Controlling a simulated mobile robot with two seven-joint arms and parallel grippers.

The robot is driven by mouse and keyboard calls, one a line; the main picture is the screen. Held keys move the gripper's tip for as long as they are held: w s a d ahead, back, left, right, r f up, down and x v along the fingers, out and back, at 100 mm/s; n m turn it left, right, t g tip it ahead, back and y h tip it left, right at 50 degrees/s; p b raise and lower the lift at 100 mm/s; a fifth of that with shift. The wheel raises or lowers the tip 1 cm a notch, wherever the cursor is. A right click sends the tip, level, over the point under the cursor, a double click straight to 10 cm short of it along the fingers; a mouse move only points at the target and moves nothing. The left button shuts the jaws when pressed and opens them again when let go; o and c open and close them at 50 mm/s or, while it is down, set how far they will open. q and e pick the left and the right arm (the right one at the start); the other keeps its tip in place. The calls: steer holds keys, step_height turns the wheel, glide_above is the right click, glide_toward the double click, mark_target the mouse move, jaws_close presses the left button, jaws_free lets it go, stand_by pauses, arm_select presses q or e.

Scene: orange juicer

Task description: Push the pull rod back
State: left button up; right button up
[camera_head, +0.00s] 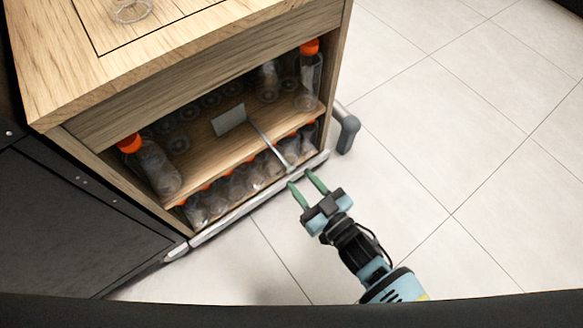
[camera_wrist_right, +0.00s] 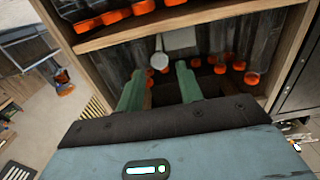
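The pull rod (camera_head: 265,137) is a thin metal rod on the shelf of the wooden cabinet. It runs from a grey plate (camera_head: 229,120) inside to the cabinet's front opening. In the right wrist view the rod's rounded pale end (camera_wrist_right: 159,60) shows ahead, between the fingers in the picture. My right gripper (camera_head: 301,178) is just outside the cabinet front, close to the rod's near end, its two green fingers apart and empty. Whether the fingers touch the rod cannot be told. My left gripper is not in view.
Clear bottles with orange caps stand at the shelf's left (camera_head: 157,165) and right (camera_head: 310,80). Several more fill the lower level (camera_head: 235,185). A grey handle (camera_head: 347,132) sticks out at the cabinet's right side. The tiled floor (camera_head: 450,130) to the right is clear.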

mark_target(293, 172)
steer(key=b+x, duration=0.1)
steer(key=x, duration=0.2)
steer(key=shift+w+a+f, duration=0.1)
steer(key=shift+w+a, duration=0.1)
steer(key=shift+w, duration=0.15)
steer(key=shift+w+a, duration=0.35)
steer(key=shift+w, duration=0.1)
jaws_close()
